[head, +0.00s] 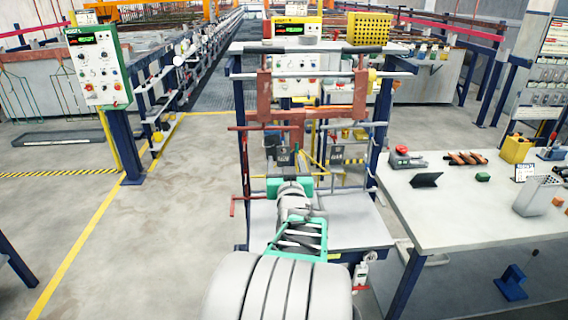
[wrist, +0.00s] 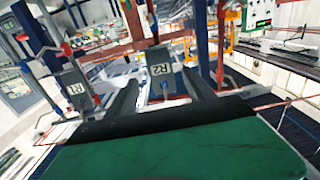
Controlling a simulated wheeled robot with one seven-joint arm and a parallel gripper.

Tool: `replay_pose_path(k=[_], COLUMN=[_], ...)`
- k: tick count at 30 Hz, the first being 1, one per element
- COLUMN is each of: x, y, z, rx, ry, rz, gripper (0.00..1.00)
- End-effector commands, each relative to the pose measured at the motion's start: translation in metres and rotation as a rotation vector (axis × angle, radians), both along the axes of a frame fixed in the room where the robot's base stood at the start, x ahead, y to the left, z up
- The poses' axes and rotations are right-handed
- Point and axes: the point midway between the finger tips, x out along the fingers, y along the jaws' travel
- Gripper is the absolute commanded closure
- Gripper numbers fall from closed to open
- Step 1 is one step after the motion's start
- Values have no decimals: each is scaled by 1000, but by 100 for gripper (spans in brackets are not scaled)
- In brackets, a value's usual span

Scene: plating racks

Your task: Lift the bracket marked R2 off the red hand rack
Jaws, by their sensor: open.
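The bracket marked R2 (wrist: 161,88) is a dark grey plate with a white label, upright near the middle of the wrist view. My gripper (wrist: 162,92) is open, with its dark fingers on either side of R2 in that view. I cannot tell whether they touch it. The bracket marked R1 (wrist: 76,88) hangs to the left of R2, outside the fingers. In the head view, the red hand rack (head: 312,113) hangs on a blue-legged frame, and my gripper (head: 285,172) is just in front of a dark bracket low on it. Labels there are too small to read.
Another dark bracket (head: 337,154) hangs to the right of my gripper. Thin red rods and yellow bars surround the rack. A grey worktable (head: 440,205) with tools stands at the right, close to the frame. The floor at the left (head: 185,210) is open.

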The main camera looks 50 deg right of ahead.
Motion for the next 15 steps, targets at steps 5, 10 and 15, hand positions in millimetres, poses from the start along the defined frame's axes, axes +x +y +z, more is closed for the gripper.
replay_pose_path(k=[5, 10, 15], x=[23, 42, 50], y=[-22, -43, -51], z=[2, 1, 0], rx=[4, 3, 2], ry=[2, 3, 2], rz=[5, 5, 5], gripper=[38, 38, 38])
